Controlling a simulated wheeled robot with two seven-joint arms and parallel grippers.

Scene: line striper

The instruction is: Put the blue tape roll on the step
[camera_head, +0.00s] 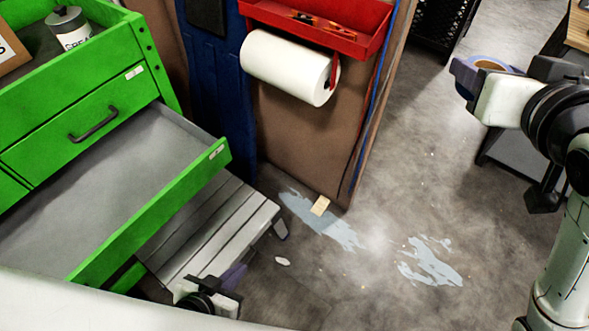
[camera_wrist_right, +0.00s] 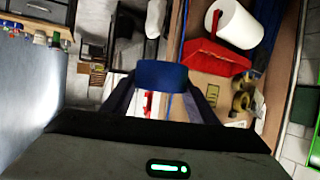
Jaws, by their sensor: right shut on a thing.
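The blue tape roll (camera_head: 490,62), with a tan inner ring, is at the upper right of the head view. My right gripper (camera_head: 466,76) is shut on it and holds it up in the air, well away from the step. In the right wrist view the blue roll (camera_wrist_right: 160,74) sits between the two dark fingers of the right gripper (camera_wrist_right: 163,92). The step (camera_head: 218,232), grey and slatted, stands on the floor beside and partly under the open green drawer. My left gripper (camera_head: 234,278) is low near the step's front end; its fingers are too small and dark to read.
The open drawer (camera_head: 150,215) of the green cabinet (camera_head: 85,125) overhangs part of the step. A paper towel roll (camera_head: 288,68) hangs below a red tray (camera_head: 318,25) on a board. The floor between the step and my right arm is clear, with pale paint patches (camera_head: 430,262).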

